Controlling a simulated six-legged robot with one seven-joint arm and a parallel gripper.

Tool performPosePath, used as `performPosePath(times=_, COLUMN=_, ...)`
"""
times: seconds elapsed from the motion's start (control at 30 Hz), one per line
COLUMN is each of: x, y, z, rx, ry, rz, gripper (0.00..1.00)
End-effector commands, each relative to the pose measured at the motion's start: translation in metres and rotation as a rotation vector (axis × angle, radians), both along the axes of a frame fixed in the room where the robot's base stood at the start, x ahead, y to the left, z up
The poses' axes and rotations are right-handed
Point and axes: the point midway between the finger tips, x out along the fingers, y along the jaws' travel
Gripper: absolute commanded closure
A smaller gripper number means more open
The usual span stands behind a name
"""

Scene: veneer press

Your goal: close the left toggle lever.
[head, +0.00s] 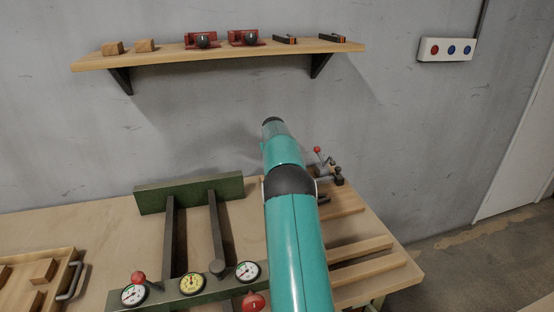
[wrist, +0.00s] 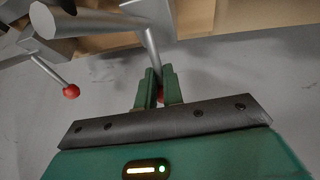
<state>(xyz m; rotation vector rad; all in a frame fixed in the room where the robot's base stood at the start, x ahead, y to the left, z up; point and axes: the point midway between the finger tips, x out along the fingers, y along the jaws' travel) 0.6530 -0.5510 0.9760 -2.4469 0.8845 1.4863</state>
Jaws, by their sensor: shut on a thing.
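In the wrist view my gripper (wrist: 158,76) has its two green fingers shut around the ball end of a grey lever rod, the left toggle lever (wrist: 153,45). A little of its red knob shows between the fingers. The rod runs from the clamp at the top of the picture down to the fingers. A second lever with a red knob (wrist: 71,91) stands free to the left; in the head view this right toggle lever (head: 317,151) shows raised, right of my arm. My arm hides the left lever and my gripper in the head view.
A green press frame with dial gauges (head: 190,284) and red knobs stands on the bench (head: 90,225) left of my arm. Wooden strips (head: 360,249) lie at right. A shelf (head: 220,52) with small tools hangs above. A wooden tray (head: 68,256) is at far left.

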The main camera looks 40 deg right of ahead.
Motion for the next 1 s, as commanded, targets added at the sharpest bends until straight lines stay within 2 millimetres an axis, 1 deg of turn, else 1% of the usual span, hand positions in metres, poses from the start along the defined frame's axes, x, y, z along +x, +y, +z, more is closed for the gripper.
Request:
performPosePath(times=0.37, x=-0.008, y=0.005, z=0.010, rx=-0.102, ry=-0.185, rz=0.000, gripper=1.00)
performPosePath(times=0.8, x=-0.026, y=0.014, z=0.017, rx=-0.280, ry=-0.508, rz=-0.001, gripper=1.00)
performPosePath(times=1.0, x=-0.032, y=0.017, z=0.018, rx=-0.345, ry=-0.627, rz=-0.001, gripper=1.00)
